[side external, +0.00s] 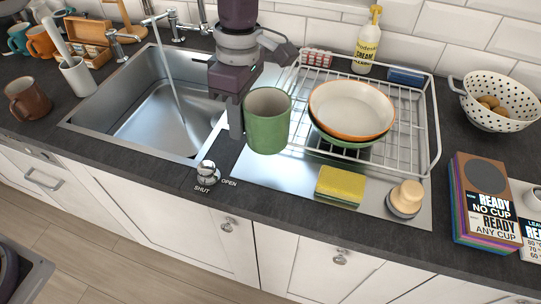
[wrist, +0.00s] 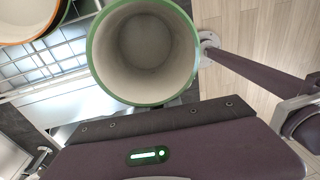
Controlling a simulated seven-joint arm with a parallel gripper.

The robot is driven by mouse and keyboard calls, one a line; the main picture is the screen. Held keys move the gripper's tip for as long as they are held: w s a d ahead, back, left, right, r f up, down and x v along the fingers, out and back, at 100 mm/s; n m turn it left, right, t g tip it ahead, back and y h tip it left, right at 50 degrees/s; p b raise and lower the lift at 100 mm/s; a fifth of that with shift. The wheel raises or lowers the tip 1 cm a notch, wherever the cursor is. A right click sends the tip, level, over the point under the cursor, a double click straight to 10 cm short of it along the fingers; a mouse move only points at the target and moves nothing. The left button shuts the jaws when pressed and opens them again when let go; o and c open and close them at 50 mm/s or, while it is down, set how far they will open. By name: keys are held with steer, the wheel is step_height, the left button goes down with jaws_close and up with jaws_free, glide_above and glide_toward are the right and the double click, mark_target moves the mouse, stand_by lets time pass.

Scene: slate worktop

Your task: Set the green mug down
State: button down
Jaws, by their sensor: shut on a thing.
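The green mug (side external: 267,122) hangs upright in my gripper (side external: 238,122), above the steel drainboard, between the sink and the dish rack. My gripper is shut on it at its left side in the side external view. In the wrist view the mug (wrist: 146,52) fills the upper middle, and I look down into its empty cream inside. The fingertips are mostly hidden behind the mug. I cannot see its base touching any surface.
A wire dish rack (side external: 432,130) holds stacked bowls (side external: 350,108) to the right. A yellow sponge (side external: 340,186) and a wooden-knobbed brush (side external: 406,198) lie in front. The sink (side external: 135,120) has running water. A brown mug (side external: 27,98) stands far left. Boxes (side external: 480,200) and a colander (side external: 497,100) stand right.

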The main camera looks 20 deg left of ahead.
mark_target(242, 165)
step_height(242, 165, down, 8)
steer(key=shift+f, duration=0.15)
steer(key=shift+f, duration=0.15)
steer(key=c, duration=1.5)
jaws_free()
steer(key=r, duration=0.4)
steer(key=w+r, duration=0.1)
steer(key=r, duration=0.7)
steer(key=shift+w+d+r, duration=0.1)
steer(key=shift+w+d, duration=0.05)
steer(key=shift+d, duration=0.05)
